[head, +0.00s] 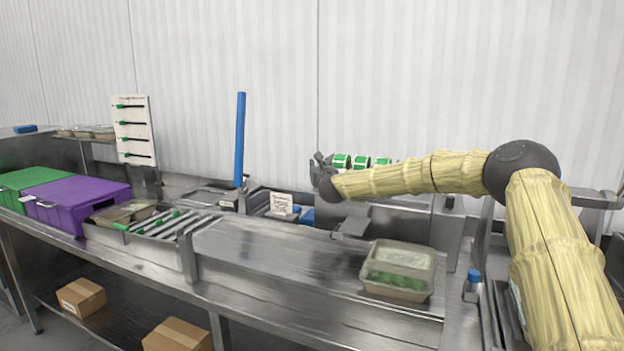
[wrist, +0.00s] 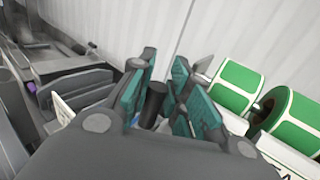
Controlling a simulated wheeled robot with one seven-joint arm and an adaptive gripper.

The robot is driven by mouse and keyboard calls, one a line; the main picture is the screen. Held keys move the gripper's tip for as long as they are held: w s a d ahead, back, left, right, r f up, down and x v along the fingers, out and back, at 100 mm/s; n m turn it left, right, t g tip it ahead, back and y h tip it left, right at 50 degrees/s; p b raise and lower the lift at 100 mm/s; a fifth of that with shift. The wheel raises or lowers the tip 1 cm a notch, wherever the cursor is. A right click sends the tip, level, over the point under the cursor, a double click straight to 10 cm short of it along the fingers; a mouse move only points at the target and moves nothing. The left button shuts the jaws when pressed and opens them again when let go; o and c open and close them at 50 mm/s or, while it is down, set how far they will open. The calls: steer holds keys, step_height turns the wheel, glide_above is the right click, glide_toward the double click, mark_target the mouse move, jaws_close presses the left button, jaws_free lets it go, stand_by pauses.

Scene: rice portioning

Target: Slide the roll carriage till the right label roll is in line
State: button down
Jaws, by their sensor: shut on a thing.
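Green-and-white label rolls (head: 362,162) stand in a row behind my forearm in the head view. Two of them, a nearer roll (wrist: 290,120) and another roll (wrist: 234,88), show large at the right of the wrist view. My gripper (head: 321,166) is at the left end of this row. In the wrist view my gripper (wrist: 160,86) has its teal pads on either side of a dark upright post (wrist: 153,104) and is shut on it. The carriage under the rolls is mostly hidden by my arm, and I cannot tell which roll is in line.
A tray of green food (head: 397,279) sits on the steel bench (head: 270,262) in front of my arm. A blue upright post (head: 240,140) and a small white card (head: 281,204) are left of my gripper. Purple (head: 80,204) and green crates (head: 30,178) stand far left.

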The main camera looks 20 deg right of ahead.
steer(key=w+a+b, duration=0.1)
steer(key=w+a+f, duration=0.1)
steer(key=w+a, duration=0.1)
steer(key=shift+f+b, duration=0.1)
steer(key=shift+b, duration=0.25)
steer(key=c, duration=1.7)
jaws_free()
steer(key=shift+o, duration=0.4)
steer(key=shift+w+a+f, duration=0.15)
steer(key=shift+w+f, duration=0.05)
steer(key=shift+w, duration=0.3)
steer(key=shift+s+r, duration=0.3)
steer(key=shift+r, duration=0.1)
steer(key=s+a, duration=0.1)
steer(key=s, duration=1.1)
steer(key=shift+a, duration=0.35)
